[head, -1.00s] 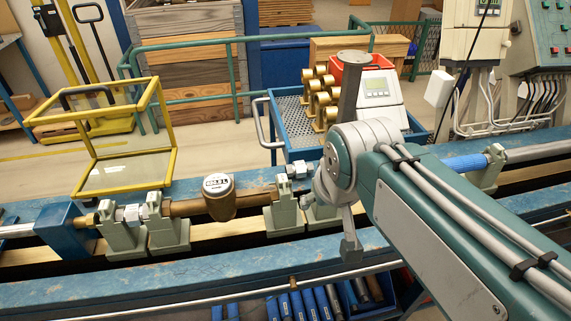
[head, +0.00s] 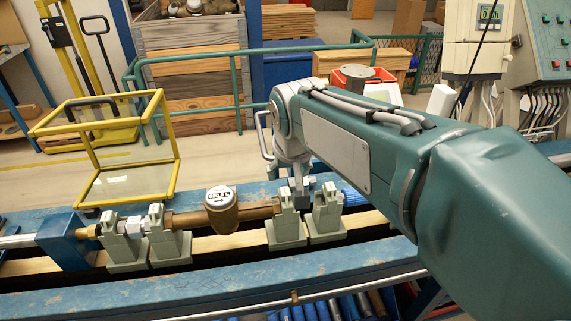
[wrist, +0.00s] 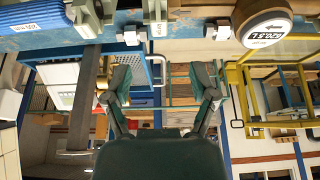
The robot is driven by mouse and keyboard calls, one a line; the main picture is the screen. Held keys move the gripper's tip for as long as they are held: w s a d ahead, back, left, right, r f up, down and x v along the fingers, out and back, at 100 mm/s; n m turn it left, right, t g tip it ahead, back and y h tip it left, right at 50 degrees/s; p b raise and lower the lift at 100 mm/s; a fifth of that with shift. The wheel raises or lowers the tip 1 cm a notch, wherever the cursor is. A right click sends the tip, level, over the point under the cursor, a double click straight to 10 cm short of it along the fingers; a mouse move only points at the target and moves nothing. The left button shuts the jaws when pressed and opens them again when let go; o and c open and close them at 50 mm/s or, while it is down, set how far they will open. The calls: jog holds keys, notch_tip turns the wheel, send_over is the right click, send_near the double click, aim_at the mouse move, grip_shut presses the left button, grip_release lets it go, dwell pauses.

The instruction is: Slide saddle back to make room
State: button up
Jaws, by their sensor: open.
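Grey-green saddles stand in pairs on the blue bench. In the head view the right pair has a left saddle (head: 286,228) and a right saddle (head: 326,222), close together with a narrow gap. The left saddle is at the right end of the brass pipe holding the water meter (head: 221,208). My gripper (head: 300,196) hangs at this pair's upper part, partly hidden by the arm; contact cannot be told. In the wrist view my gripper (wrist: 164,84) has its fingers wide apart with nothing between them. A saddle (wrist: 155,14) shows at the top, beyond the fingertips, near the meter (wrist: 263,22).
Another saddle pair (head: 148,240) holds the pipe's left end. A yellow frame (head: 120,150) stands behind it. Green rails (head: 200,100) are behind the bench. The bench's front beam (head: 200,292) is clear.

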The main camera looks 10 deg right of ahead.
aim_at(285, 192)
jog(key=x, duration=1)
jog(key=shift+w+f, duration=0.1)
jog(key=shift+f, duration=0.2)
grip_shut()
